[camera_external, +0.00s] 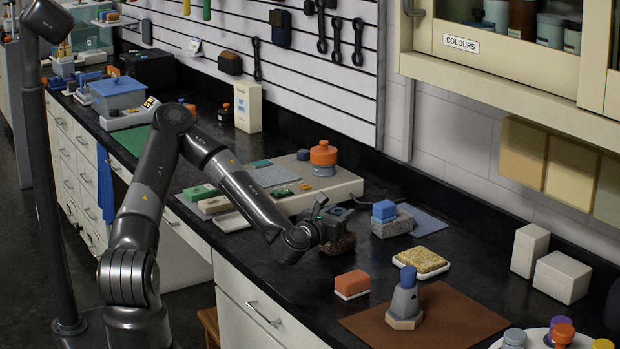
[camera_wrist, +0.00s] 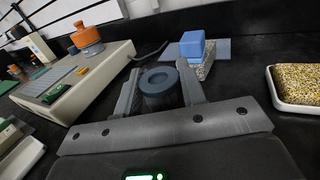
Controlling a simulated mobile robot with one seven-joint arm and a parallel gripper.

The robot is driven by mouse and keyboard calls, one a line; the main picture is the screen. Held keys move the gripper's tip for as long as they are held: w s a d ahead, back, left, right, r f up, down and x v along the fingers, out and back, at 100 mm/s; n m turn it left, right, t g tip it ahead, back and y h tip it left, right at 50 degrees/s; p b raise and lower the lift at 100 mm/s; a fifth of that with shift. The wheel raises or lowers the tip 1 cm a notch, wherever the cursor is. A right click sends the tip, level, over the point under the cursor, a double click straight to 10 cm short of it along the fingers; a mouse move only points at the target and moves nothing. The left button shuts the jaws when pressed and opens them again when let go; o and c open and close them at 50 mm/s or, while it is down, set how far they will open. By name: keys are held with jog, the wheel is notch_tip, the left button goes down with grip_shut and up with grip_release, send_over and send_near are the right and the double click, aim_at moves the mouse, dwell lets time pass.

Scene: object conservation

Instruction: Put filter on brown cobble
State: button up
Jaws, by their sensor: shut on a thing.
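My gripper (camera_external: 332,216) is shut on the filter, a dark blue-grey round piece with a ring-shaped top. In the wrist view the filter (camera_wrist: 160,86) sits upright between the two fingers of my gripper (camera_wrist: 160,78). The brown cobble (camera_external: 340,244), a rough dark brown block, is on the black bench directly below my gripper in the external view. The held filter is close above it, and I cannot tell whether they touch. The wrist view does not show the brown cobble; the filter and gripper hide that spot.
A grey cobble (camera_external: 392,226) with a blue block (camera_external: 384,210) on it stands just right. A white tray of golden grains (camera_external: 421,262), an orange-topped block (camera_external: 352,284) and a grey blue-topped tool (camera_external: 405,300) are nearer. A pale raised platform (camera_external: 325,190) lies behind left.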

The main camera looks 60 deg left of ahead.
jog(key=o, duration=1)
jog(key=v, duration=0.7)
jog(key=shift+s+d, duration=0.1)
jog(key=shift+s, duration=0.15)
jog(key=shift+d+r, duration=0.1)
